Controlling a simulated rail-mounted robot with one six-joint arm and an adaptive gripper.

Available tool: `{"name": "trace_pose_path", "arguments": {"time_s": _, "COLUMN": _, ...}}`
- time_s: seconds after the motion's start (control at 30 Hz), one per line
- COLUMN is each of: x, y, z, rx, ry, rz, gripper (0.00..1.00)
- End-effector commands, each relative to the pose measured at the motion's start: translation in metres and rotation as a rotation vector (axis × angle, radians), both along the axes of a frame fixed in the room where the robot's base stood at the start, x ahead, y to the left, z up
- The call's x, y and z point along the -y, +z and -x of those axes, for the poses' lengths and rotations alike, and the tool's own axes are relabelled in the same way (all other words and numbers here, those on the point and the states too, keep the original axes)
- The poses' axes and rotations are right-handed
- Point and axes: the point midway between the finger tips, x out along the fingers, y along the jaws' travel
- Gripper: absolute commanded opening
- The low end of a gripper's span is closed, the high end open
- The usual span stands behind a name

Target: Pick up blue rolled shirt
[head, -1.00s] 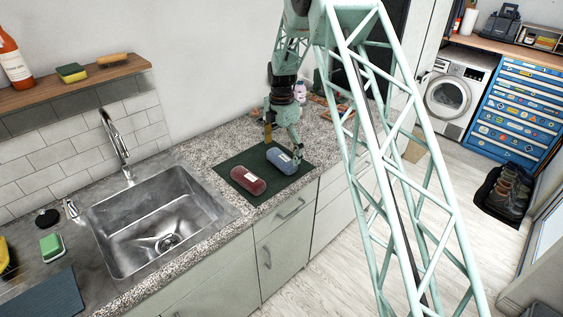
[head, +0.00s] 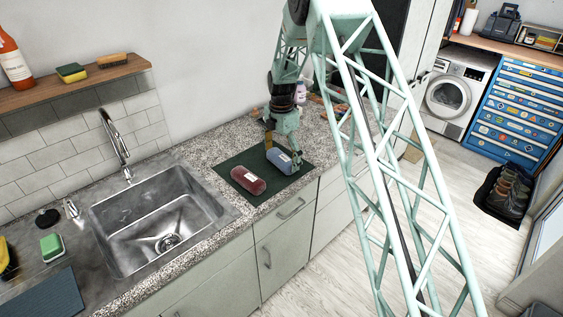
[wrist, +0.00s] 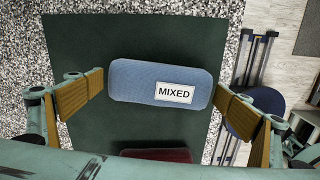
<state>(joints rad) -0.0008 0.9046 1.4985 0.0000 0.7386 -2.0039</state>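The blue rolled shirt (head: 279,158) lies on a dark green mat (head: 226,167) on the counter. In the wrist view the shirt (wrist: 135,80) lies crosswise with its label "MIXED" facing up. My gripper (head: 283,150) is right over it. In the wrist view my gripper (wrist: 160,88) is open, with one wooden-looking finger pad at each end of the shirt. The gaps at both ends are very small, and I cannot tell whether the pads touch it. The shirt rests on the mat.
A red rolled shirt (head: 248,180) lies on the mat close beside the blue one; part of it shows in the wrist view (wrist: 157,155). A steel sink (head: 160,225) is to the left. Small items stand on the counter behind my gripper.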

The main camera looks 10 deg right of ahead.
Motion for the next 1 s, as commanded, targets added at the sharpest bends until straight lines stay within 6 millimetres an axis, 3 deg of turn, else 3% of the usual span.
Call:
{"name": "trace_pose_path", "arguments": {"time_s": 0.23, "x": 0.0, "y": 0.0, "z": 0.0, "rx": 0.0, "ry": 0.0, "rz": 0.0, "gripper": 0.73}}
{"name": "trace_pose_path", "arguments": {"time_s": 0.67, "x": 0.0, "y": 0.006, "z": -0.001, "rx": 0.002, "ry": 0.0, "rz": 0.0, "gripper": 0.73}}
{"name": "trace_pose_path", "arguments": {"time_s": 1.0, "x": 0.0, "y": 0.042, "z": -0.001, "rx": 0.003, "ry": 0.0, "rz": 0.0, "gripper": 0.73}}
